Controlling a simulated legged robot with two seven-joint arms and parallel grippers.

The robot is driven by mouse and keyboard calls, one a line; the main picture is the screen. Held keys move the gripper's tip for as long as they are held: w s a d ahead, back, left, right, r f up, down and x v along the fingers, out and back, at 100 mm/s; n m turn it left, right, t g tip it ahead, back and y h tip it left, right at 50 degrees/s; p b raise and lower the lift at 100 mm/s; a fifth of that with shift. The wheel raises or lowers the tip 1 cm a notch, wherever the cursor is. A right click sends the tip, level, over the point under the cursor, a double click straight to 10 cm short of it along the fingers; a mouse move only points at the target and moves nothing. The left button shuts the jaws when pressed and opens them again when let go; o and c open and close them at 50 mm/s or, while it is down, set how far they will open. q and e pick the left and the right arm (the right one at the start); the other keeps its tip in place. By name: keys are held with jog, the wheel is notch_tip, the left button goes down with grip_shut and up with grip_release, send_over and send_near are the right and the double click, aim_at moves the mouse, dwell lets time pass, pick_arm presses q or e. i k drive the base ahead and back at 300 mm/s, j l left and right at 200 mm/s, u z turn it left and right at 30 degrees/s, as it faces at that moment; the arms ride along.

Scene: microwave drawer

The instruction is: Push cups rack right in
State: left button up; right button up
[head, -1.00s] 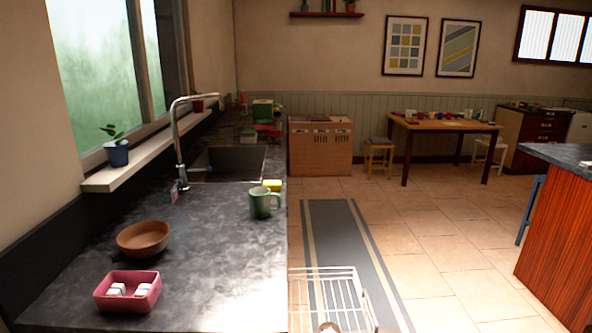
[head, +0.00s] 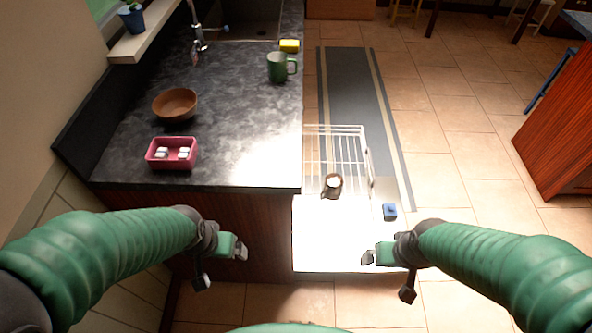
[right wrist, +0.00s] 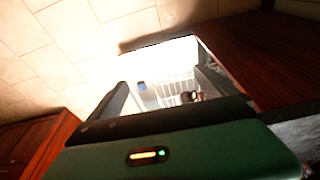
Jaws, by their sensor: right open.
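The cups rack (head: 338,146) is a white wire rack, pulled out to the right of the counter's cabinet in the head view. A dark cup-like item (head: 332,186) with a pale top sits at its near end. In the right wrist view the rack (right wrist: 172,88) shows between my fingers. My right gripper (head: 367,257) is open and empty above the near part of the bright white door. My left gripper (head: 242,250) looks open and empty, in front of the counter's near end. Neither touches the rack.
The lowered white door (head: 345,235) carries a small blue item (head: 389,211). The counter (head: 235,130) holds a pink tray (head: 172,153), a brown bowl (head: 175,105), a green mug (head: 278,67) and a yellow sponge (head: 289,45).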

aim_at(371, 183)
jog(key=i+l, duration=0.15)
jog(key=l, duration=0.15)
jog(key=i+l, duration=0.15)
jog(key=l, duration=0.2)
jog(key=i+l, duration=0.1)
jog(key=l, duration=0.2)
jog(key=i+l, duration=0.15)
jog(key=l, duration=0.2)
jog(key=i+l, duration=0.15)
jog(key=l, duration=0.15)
jog(key=u, duration=0.05)
